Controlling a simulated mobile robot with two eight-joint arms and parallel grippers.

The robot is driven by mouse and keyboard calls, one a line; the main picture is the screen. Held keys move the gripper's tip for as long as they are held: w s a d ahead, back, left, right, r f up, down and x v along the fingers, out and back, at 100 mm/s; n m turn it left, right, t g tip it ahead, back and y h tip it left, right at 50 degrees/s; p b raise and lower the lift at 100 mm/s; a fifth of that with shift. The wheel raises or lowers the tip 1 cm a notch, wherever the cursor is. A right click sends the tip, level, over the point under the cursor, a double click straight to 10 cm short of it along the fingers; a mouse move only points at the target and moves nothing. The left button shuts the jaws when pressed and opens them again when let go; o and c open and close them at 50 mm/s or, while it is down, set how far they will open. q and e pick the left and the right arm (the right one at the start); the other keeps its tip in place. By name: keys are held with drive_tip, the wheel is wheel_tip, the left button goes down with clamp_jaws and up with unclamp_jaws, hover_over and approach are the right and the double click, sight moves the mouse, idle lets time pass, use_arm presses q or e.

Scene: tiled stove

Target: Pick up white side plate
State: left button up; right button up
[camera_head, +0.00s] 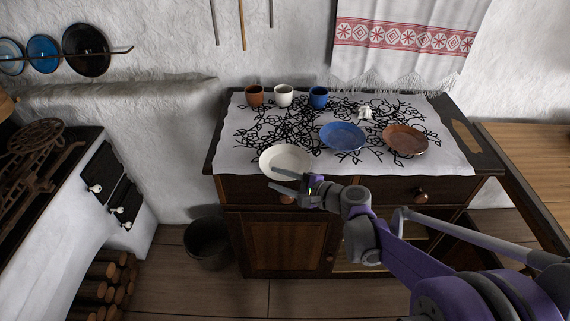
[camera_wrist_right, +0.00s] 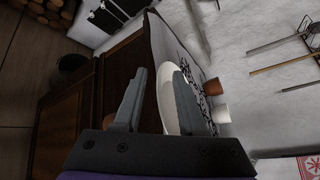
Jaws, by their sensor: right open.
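The white side plate (camera_head: 287,154) lies at the front edge of the patterned cloth on the cabinet top. My right gripper (camera_head: 273,178) comes in from the right at the plate's front rim, its jaws open. In the right wrist view the plate (camera_wrist_right: 166,100) shows edge-on between the two spread fingers (camera_wrist_right: 158,78). One finger is on the plate's upper side and the other on the cabinet-front side. I cannot tell whether either finger touches the rim. My left gripper is not in view.
A blue plate (camera_head: 343,136) and a brown plate (camera_head: 405,139) lie right of the white plate. Brown (camera_head: 255,96), white (camera_head: 284,96) and blue (camera_head: 318,97) cups stand behind. A small white object (camera_head: 365,111) sits near them. A dark bucket (camera_head: 207,243) stands on the floor left of the cabinet.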

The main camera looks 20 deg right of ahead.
clamp_jaws()
idle(1.4)
